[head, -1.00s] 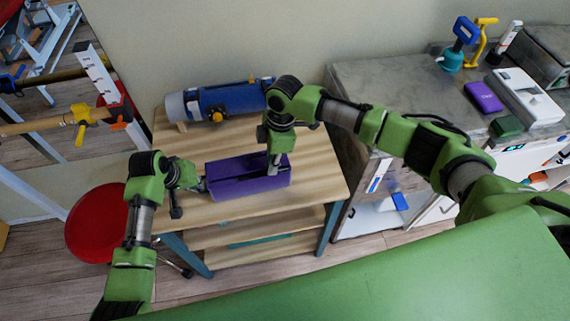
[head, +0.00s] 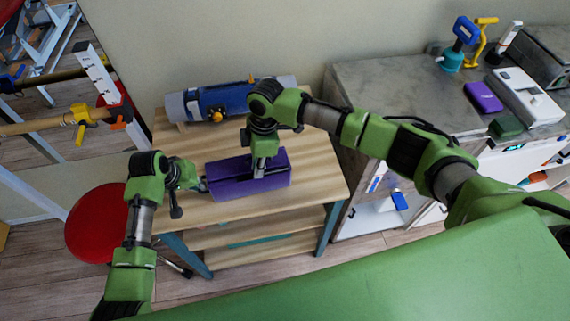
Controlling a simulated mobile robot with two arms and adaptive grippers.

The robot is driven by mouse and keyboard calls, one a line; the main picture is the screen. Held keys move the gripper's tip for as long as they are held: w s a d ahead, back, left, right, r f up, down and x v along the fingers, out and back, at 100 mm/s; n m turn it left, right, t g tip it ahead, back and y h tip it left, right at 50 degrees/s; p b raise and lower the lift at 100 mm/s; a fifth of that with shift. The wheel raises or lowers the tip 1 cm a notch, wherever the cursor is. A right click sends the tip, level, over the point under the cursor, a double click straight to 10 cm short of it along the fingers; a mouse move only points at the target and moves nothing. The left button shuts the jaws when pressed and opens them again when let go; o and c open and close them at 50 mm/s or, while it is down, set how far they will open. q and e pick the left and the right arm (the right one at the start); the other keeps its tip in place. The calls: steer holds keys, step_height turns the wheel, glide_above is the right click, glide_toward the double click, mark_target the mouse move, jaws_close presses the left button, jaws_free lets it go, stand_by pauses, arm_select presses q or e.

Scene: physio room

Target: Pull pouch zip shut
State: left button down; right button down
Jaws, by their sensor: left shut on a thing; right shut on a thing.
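The purple pouch (head: 270,182) lies on the wooden table, long side across the picture. A dark slit runs along its top to the right of my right gripper. My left gripper (head: 203,185) is shut on the pouch's left end. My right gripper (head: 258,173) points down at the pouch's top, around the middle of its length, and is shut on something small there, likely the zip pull. The pull itself is hidden by the fingers.
The wooden table (head: 325,180) has bare room right of the pouch. A blue and grey cylinder (head: 225,98) lies at its back edge. A red stool (head: 92,225) stands at the left. A grey counter (head: 390,85) holding several items stands right. A green padded surface (head: 400,270) fills the front.

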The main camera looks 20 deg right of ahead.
arm_select(q)
steer(key=shift+d, duration=0.1)
arm_select(e)
steer(key=shift+a, duration=2.35)
steer(key=c, duration=2)
jaws_free()
steer(key=shift+c, duration=0.2)
step_height(320, 180, up, 8)
arm_select(q)
steer(key=c, duration=2.2)
jaws_free()
steer(key=shift+r, duration=0.1)
arm_select(e)
steer(key=shift+r, duration=0.1)
